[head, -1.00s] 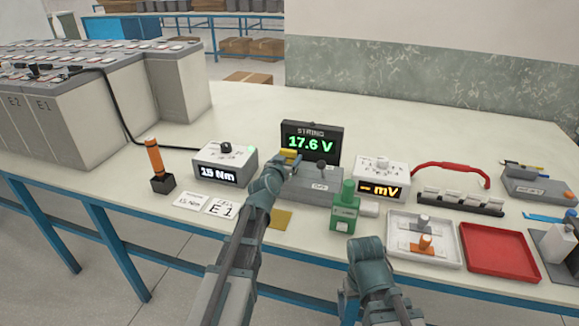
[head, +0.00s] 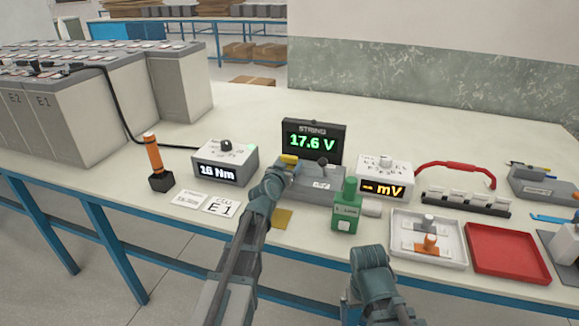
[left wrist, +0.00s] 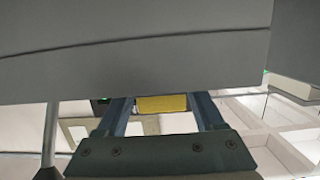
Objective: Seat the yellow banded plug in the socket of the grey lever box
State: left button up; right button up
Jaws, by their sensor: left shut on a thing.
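The yellow banded plug (head: 289,159) is between the fingers of my left gripper (head: 283,166), at the back left of the grey lever box (head: 318,187). In the left wrist view the plug (left wrist: 161,104) is a yellow block between the two fingers; its lower end is hidden. The box has a lever with a dark round knob (head: 323,161). The socket is hidden behind my left gripper, so I cannot tell whether the plug touches it. My right arm's end (head: 370,262) is at the front; its fingers cannot be made out.
The string display (head: 315,140) stands behind the box. A white tray (head: 398,248) and red tray (head: 508,250) lie further right.

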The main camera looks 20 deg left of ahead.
pick_arm(q)
jog(key=o, duration=1.5)
jog(key=shift+f, duration=0.1)
jog(key=shift+c, duration=0.2)
jog(key=shift+s+r+p, duration=0.15)
jog(key=shift+r+p, duration=0.15)
jog(key=s+r+p, duration=0.2)
jog(key=s, duration=0.9)
jog(key=shift+s+a, duration=0.2)
jog(key=shift+s, duration=0.05)
jog(key=shift+w, duration=0.1)
